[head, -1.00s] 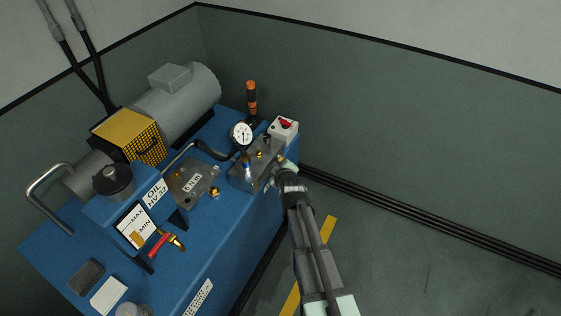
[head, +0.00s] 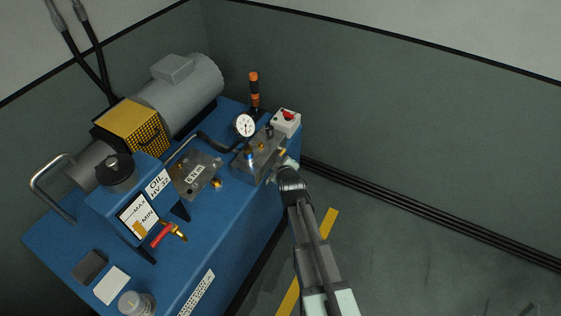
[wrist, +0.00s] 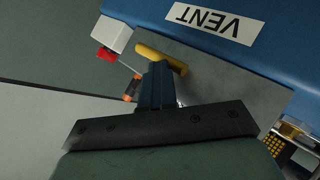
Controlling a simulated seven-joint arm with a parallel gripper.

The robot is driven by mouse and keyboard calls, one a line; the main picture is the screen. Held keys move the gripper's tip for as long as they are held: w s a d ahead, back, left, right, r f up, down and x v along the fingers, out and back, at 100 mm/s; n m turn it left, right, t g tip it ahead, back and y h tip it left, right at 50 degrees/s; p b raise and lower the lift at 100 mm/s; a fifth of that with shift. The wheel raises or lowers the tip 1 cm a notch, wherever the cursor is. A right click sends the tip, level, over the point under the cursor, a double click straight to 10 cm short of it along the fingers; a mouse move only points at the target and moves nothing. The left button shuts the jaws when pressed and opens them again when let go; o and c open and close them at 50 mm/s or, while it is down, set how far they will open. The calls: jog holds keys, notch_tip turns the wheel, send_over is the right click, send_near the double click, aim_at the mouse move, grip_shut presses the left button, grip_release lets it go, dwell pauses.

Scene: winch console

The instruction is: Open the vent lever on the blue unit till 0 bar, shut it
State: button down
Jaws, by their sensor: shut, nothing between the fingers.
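The blue unit (head: 225,225) stands along the wall. Its metal valve block (head: 250,168) is at the right end. In the wrist view a VENT label (wrist: 214,20) appears upside down on the blue surface beside a grey plate, with a short yellow lever (wrist: 160,58) next to it. The same yellow lever seems to show in the head view (head: 282,152). My gripper (wrist: 157,70) is shut and empty, its fingertips close to the yellow lever; contact cannot be told. The pressure gauge (head: 244,125) has a white dial, too small to read.
A white box with a red knob (head: 288,115) stands just behind the block. An orange-banded handle (head: 254,88) rises behind the gauge. A red-handled brass valve (head: 164,234) is at the oil tank. Open floor lies to the right.

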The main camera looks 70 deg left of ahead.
jog(key=shift+w, duration=0.1)
jog(key=shift+w+a, duration=0.5)
jog(key=shift+a, duration=0.1)
jog(key=shift+w+d+r, duration=0.2)
jog(key=shift+d+r, duration=0.05)
jog(key=shift+r, duration=0.1)
jog(key=w+v, duration=0.1)
jog(key=v, duration=1.1)
jog(key=shift+s+r, duration=0.2)
jog(key=shift+r, duration=0.3)
jog(key=shift+m, duration=0.3)
